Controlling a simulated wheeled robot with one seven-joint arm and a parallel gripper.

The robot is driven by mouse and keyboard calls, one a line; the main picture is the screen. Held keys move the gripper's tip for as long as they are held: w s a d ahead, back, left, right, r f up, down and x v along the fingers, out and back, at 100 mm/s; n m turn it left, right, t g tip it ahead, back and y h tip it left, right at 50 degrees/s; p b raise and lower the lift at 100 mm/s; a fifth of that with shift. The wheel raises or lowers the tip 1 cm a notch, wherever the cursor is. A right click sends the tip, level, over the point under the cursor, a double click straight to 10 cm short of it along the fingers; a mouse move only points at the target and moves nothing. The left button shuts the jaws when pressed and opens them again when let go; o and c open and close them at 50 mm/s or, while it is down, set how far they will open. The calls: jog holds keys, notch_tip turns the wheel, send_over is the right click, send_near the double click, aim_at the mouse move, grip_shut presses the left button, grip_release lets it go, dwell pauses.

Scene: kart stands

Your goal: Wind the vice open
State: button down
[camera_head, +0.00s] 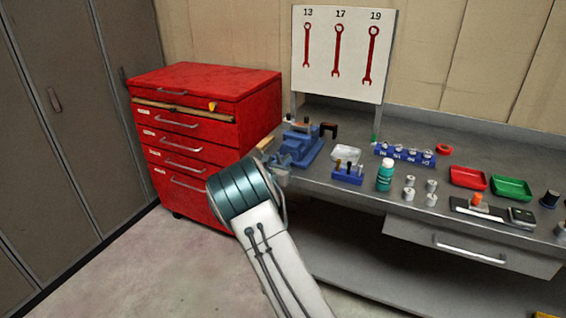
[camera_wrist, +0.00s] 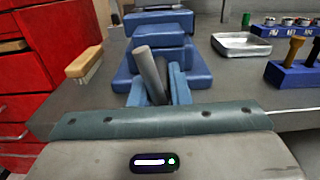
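The blue vice (camera_head: 301,146) stands on the left end of the grey bench. In the wrist view it fills the centre (camera_wrist: 158,45), its body pointing away from me. A grey bar, the vice's handle (camera_wrist: 149,72), is tilted in front of the vice, its upper end leaning left. My gripper (camera_head: 280,168) is at the vice's near end. In the wrist view its blue-grey fingers (camera_wrist: 158,90) stand on either side of the bar's lower part. Whether they press on the bar cannot be told. The vice's screw and the fingertips are partly hidden.
A wooden brush (camera_wrist: 84,65) lies left of the vice, beside the red drawer cabinet (camera_head: 208,140). A green bottle (camera_head: 385,176), metal cylinders and red and green trays are further right.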

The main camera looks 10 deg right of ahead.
jog(key=shift+f+m+b, duration=0.1)
jog(key=shift+m+b, duration=0.2)
jog(key=shift+b, duration=0.3)
jog(key=m+b, duration=0.1)
jog(key=b, duration=0.2)
jog(key=shift+f+m+b, duration=0.2)
jog(key=shift+m+b, duration=0.1)
jog(key=m+b, duration=0.2)
jog(key=b, duration=0.2)
jog(key=shift+f+b, duration=0.1)
jog(key=shift+b, duration=0.25)
jog(key=m+b, duration=0.4)
jog(key=b, duration=0.4)
jog(key=m+b, duration=0.4)
jog(key=b, duration=0.3)
jog(key=shift+m+b, duration=0.3)
jog(key=m+b, duration=0.4)
jog(key=b, duration=0.2)
jog(key=shift+b, duration=0.4)
jog(key=m+b, duration=0.1)
jog(key=b, duration=0.1)
jog(key=m+b, duration=0.2)
jog(key=shift+r+m, duration=0.3)
jog(key=shift+r, duration=0.15)
